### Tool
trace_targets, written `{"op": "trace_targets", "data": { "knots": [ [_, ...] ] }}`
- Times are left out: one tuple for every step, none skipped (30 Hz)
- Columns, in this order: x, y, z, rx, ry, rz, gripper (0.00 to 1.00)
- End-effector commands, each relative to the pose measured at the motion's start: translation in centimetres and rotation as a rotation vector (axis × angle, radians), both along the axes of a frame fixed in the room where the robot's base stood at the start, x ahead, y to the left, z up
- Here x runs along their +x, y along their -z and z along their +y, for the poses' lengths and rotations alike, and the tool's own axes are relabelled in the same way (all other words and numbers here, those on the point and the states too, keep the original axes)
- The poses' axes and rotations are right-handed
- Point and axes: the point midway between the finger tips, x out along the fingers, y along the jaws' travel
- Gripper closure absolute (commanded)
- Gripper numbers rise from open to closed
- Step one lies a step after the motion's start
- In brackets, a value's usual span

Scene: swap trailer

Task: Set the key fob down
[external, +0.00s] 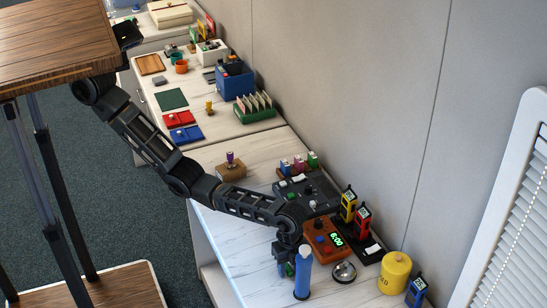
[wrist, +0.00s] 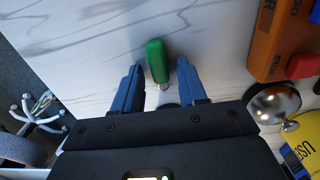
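The key fob (wrist: 157,62) is a small green block with a metal ring at its near end. In the external view my gripper (external: 284,267) is low over the worktop's front part, partly hidden by a blue cylinder.
The blue cylinder (external: 303,275) stands close to my gripper.

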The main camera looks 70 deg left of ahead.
Motion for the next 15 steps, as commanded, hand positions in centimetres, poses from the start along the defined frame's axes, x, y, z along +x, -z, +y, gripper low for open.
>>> {"op": "trace_targets", "data": {
  "knots": [
    [0.0, 0.0, 0.0, 0.0, 0.0, 0.0, 0.55],
    [0.0, 0.0, 0.0, 0.0, 0.0, 0.0, 0.55],
    [0.0, 0.0, 0.0, 0.0, 0.0, 0.0, 0.55],
    [0.0, 0.0, 0.0, 0.0, 0.0, 0.0, 0.55],
    [0.0, 0.0, 0.0, 0.0, 0.0, 0.0, 0.55],
    [0.0, 0.0, 0.0, 0.0, 0.0, 0.0, 0.55],
    [0.0, 0.0, 0.0, 0.0, 0.0, 0.0, 0.55],
    [0.0, -0.1, 0.0, 0.0, 0.0, 0.0, 0.55],
    [0.0, -0.3, 0.0, -0.001, 0.0, 0.0, 0.55],
    [0.0, -0.5, 0.0, -0.001, 0.0, 0.0, 0.55],
    [0.0, -0.6, 0.0, -0.001, 0.0, -0.001, 0.55],
    [0.1, -1.1, -0.1, -0.002, 0.0, -0.002, 0.55],
    [0.1, -1.5, -0.1, -0.003, 0.0, -0.002, 0.55],
    [0.1, -1.9, -0.1, -0.003, 0.0, -0.002, 0.55],
    [0.1, -2.6, -0.1, -0.003, 0.0, -0.003, 0.55]
  ]
}}
